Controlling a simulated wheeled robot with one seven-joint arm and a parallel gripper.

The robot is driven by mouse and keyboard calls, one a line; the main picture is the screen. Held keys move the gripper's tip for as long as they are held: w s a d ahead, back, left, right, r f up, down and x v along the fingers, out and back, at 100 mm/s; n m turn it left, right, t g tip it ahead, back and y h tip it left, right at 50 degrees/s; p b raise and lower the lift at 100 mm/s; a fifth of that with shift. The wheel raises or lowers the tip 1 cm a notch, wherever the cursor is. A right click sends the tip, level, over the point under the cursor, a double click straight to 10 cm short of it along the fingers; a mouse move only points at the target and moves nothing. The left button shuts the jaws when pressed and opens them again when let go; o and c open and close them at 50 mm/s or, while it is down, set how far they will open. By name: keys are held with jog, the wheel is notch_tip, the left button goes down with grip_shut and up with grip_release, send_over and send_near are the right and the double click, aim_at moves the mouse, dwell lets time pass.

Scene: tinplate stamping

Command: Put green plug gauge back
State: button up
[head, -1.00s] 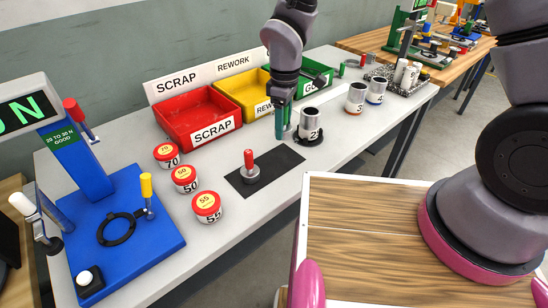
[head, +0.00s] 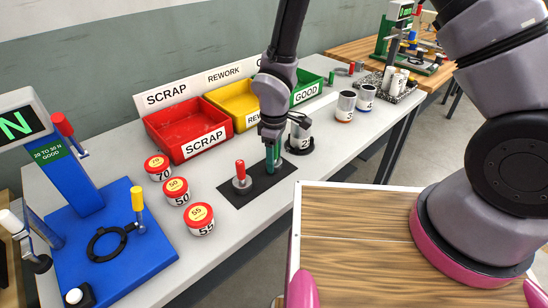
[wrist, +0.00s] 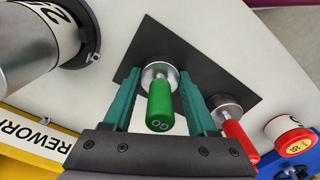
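The green plug gauge (wrist: 160,104) has a green handle marked GO and a silver collar. In the wrist view it is upright between the teal fingers of my gripper (wrist: 161,78). The fingertips meet both sides of the silver collar, with gaps beside the handle. In the head view my gripper (head: 273,158) is low over the right part of the black mat (head: 239,200), and its fingers mostly hide the gauge. I cannot tell whether the gauge touches the mat. A red-handled gauge (head: 240,171) stands on the mat just to the left; it also shows in the wrist view (wrist: 236,132).
Red-lidded tins (head: 200,218) stand left of the mat. A can marked 2 (head: 299,138) is close behind my gripper, on its right. Red (head: 186,128), yellow (head: 236,101) and green (head: 308,85) bins line the back. A blue fixture (head: 130,262) is at the left.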

jog(key=o, duration=0.4)
notch_tip(320, 180, up, 12)
jog(key=shift+r, duration=0.15)
jog(key=shift+w+d+r, duration=0.1)
jog(key=shift+w+r, duration=0.05)
jog(key=shift+r, duration=0.05)
jog(key=w+d+r+m+t+y, duration=0.1)
jog(key=w+d+r+m+t, duration=0.3)
jog(key=d+r+m, duration=0.95)
jog(key=s+d+r+m+t, duration=0.1)
jog(key=s+d+r+m, duration=0.1)
jog(key=d+r, duration=0.3)
jog(key=s+d+r+m+t, duration=0.1)
jog(key=s+d+r, duration=0.3)
jog(key=d+r, duration=0.2)
jog(key=s+d+r+m+t+y, duration=0.1)
jog(key=s+d+r+m, duration=0.1)
jog(key=d+r, duration=0.4)
jog(key=shift+s+r+m, duration=0.35)
jog(key=shift+s, duration=0.05)
